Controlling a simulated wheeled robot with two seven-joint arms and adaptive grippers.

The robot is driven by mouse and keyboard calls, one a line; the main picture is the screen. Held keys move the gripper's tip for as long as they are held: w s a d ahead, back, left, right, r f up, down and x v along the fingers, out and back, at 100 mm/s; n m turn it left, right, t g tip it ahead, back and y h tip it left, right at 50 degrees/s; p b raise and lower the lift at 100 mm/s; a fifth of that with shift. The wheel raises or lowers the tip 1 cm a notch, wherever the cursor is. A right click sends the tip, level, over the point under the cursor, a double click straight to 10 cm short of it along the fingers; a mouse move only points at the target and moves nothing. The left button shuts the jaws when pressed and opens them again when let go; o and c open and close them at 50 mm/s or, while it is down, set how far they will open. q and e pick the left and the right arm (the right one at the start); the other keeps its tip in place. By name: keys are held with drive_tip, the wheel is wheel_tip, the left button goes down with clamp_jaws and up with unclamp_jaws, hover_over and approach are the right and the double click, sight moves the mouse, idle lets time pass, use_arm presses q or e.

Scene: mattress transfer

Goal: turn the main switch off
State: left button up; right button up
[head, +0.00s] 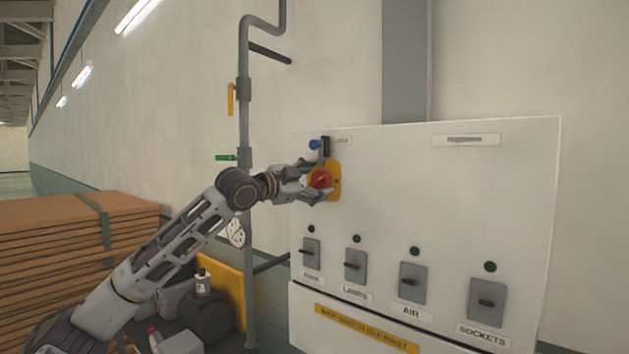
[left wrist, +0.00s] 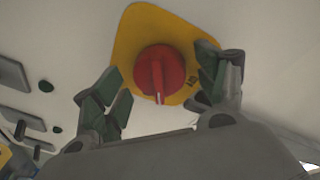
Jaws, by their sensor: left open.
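The main switch is a red rotary knob (head: 320,179) on a yellow plate (head: 335,181), high on the left side of the white panel (head: 450,200). In the left wrist view the red knob (left wrist: 160,73) shows its raised grip bar, with the yellow plate (left wrist: 135,30) around it. My left gripper (head: 322,182) is at the switch, its jaws apart. In the left wrist view its green-padded fingers (left wrist: 160,90) stand on either side of the knob, with gaps visible. Whether a fingertip touches the plate I cannot tell. My right gripper is not in view.
A row of grey switches (head: 412,283) with green lamps runs along the lower panel. A blue-tipped part (head: 315,144) sits just above the main switch. A grey pipe (head: 244,120) with yellow and green handles stands left of the panel. Stacked brown boards (head: 60,240) are at far left.

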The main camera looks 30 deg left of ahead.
use_arm(q)
drive_tip(key=c, duration=1)
drive_tip(key=shift+c, duration=0.2)
